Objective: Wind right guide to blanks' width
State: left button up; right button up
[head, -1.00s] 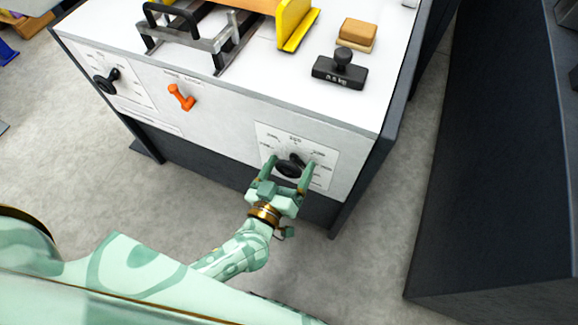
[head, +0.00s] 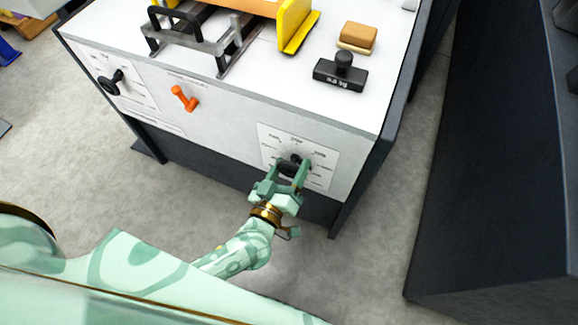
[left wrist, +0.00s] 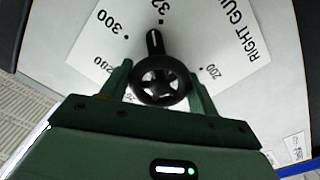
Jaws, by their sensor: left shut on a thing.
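The right guide's black handwheel (head: 289,165) sits on a white dial plate (head: 325,165) at the right of the machine's front panel. In the left wrist view the handwheel (left wrist: 160,82) shows its spoked round rim and a pointer toward the top, between the marks 300 and 32-something, partly covered. My left gripper (head: 287,172) is shut on the handwheel, one finger on either side of its rim; its fingers also show in the left wrist view (left wrist: 160,90). The yellow guide (head: 298,32) stands on the machine's top. My right gripper is not in view.
A second black knob (head: 111,82) and an orange lever (head: 184,98) are on the same front panel to the left. A black weight (head: 340,72) and a tan block (head: 357,37) lie on the white top. A dark cabinet (head: 490,190) stands at the right; grey floor lies between.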

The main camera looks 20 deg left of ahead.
pick_arm(q)
jog(key=n+p, duration=0.1)
jog(key=n, duration=0.1)
jog(key=shift+n, duration=1.2)
jog(key=n, duration=0.2)
jog(key=shift+n+p, duration=0.35)
jog(key=shift+n, duration=0.05)
jog(key=n, duration=0.2)
jog(key=shift+n, duration=0.3)
jog(key=n, duration=0.2)
jog(key=shift+f+n, duration=0.1)
jog(key=shift+n, duration=1.8)
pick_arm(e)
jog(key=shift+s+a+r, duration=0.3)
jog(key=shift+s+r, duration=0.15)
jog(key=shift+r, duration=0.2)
pick_arm(q)
jog(key=shift+s, duration=0.1)
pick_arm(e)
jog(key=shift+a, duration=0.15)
pick_arm(q)
jog(key=o, duration=1)
jog(key=shift+c, duration=0.2)
